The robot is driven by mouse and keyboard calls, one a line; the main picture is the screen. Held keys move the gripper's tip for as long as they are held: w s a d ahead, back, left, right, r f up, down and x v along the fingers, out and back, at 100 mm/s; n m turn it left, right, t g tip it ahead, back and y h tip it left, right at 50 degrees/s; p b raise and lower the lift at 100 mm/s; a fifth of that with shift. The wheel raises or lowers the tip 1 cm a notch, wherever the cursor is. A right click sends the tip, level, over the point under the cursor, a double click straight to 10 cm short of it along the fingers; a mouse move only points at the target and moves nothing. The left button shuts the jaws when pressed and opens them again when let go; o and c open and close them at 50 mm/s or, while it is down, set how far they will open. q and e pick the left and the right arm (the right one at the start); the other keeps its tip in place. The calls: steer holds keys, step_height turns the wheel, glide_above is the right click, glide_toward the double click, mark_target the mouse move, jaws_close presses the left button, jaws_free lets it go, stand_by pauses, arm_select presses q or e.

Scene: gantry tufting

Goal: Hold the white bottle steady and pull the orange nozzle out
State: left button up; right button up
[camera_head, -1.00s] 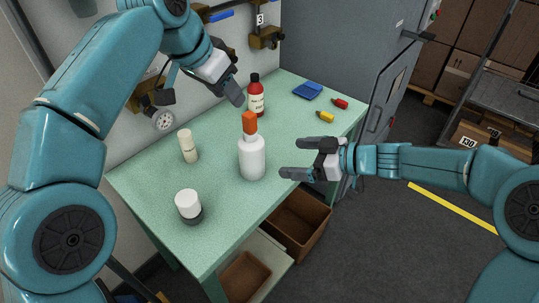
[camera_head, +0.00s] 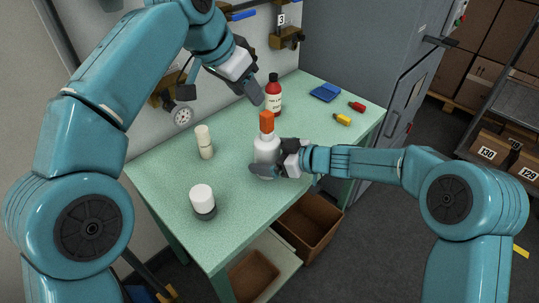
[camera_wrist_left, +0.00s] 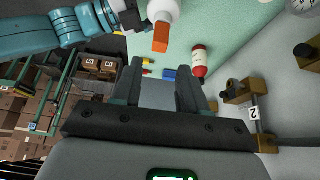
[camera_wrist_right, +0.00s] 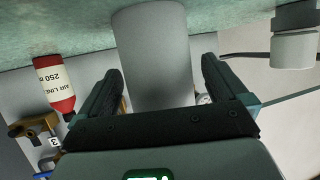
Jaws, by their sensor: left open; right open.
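The white bottle (camera_head: 267,148) stands upright on the green table, with the orange nozzle (camera_head: 267,122) in its top. My right gripper (camera_head: 264,168) is open around the bottle's body; in the right wrist view the bottle (camera_wrist_right: 150,55) lies between the two fingers, with gaps visible on both sides. One finger hides part of the bottle's lower body in the head view. My left gripper (camera_head: 258,96) is open and empty, above and to the left of the nozzle. In the left wrist view the nozzle (camera_wrist_left: 160,38) shows just beyond the fingertips, apart from them.
A red labelled bottle (camera_head: 274,98) stands close behind the nozzle. A cream bottle (camera_head: 204,142) and a white-capped jar (camera_head: 203,200) stand to the left. A blue tray (camera_head: 325,92) and yellow (camera_head: 342,119) and red (camera_head: 357,106) pieces lie at the back right.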

arm_select(q)
steer(key=shift+w, duration=0.1)
arm_select(e)
steer(key=c, duration=1.3)
arm_select(q)
steer(key=shift+o, duration=1.4)
arm_select(e)
steer(key=shift+o, duration=0.2)
arm_select(q)
steer(key=w+a+f+n+t+y, duration=0.35)
steer(key=w+a+t, duration=0.35)
steer(key=w+a, duration=0.25)
steer(key=m+h, duration=0.4)
steer(key=h, duration=0.6)
glide_toward(272, 121)
steer(key=w, duration=0.1)
steer(key=shift+n+g, duration=0.25)
steer(key=shift+g, duration=0.15)
steer(key=x, duration=0.7)
steer(key=a+x, duration=0.1)
steer(key=x, duration=0.3)
steer(key=shift+w+f, duration=0.3)
steer(key=shift+f, duration=0.1)
